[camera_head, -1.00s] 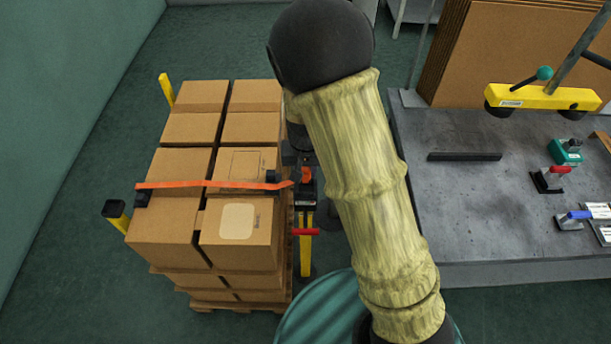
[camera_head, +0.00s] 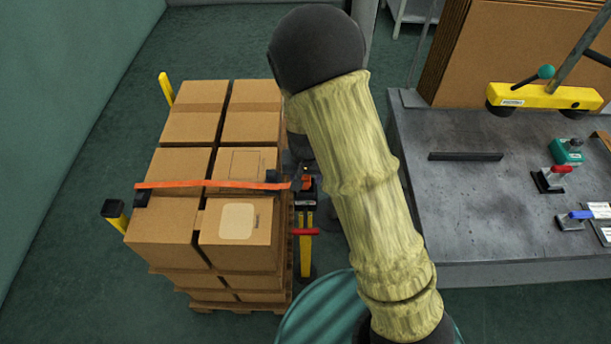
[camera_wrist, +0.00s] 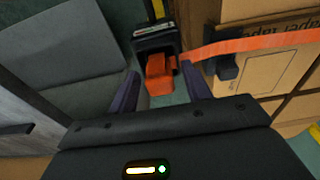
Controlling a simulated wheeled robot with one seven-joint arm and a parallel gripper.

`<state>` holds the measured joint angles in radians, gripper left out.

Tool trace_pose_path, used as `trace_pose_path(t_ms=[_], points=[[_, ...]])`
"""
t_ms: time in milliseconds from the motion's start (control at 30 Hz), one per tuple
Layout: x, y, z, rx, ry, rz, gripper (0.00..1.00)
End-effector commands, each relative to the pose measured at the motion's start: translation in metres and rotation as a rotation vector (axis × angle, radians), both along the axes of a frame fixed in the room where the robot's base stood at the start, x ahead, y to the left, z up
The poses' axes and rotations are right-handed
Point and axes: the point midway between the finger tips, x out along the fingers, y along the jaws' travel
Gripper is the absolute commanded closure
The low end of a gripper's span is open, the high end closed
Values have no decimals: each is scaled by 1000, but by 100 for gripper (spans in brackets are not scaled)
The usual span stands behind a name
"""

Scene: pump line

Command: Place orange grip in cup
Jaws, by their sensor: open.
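The orange grip (camera_wrist: 158,76) sits at a black cup-like holder (camera_wrist: 155,37) in the wrist view. Its upper part shows, and its lower end is hidden, so I cannot tell how deep it sits. In the head view the grip (camera_head: 306,181) is a small orange patch at the black holder (camera_head: 305,194), beside the boxes. My gripper (camera_wrist: 160,89) is open, with one dark finger on each side of the grip and visible gaps between. In the head view my gripper is mostly hidden behind my arm.
An orange strap (camera_head: 215,185) crosses the stacked boxes (camera_head: 238,250) and ends near the grip. A red-handled yellow post (camera_head: 306,250) stands below the holder. A grey table (camera_head: 455,195) with clamps and a yellow lifter (camera_head: 540,97) is at right.

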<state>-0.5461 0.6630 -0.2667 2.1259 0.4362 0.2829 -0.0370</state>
Motion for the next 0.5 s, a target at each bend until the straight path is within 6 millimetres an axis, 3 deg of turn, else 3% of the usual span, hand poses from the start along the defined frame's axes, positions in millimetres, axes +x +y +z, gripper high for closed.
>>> trace_pose_path(t_ms=[267,500], points=[[-1,1,21,2,-4,0,51],[-7,1,67,3,-5,1,51]])
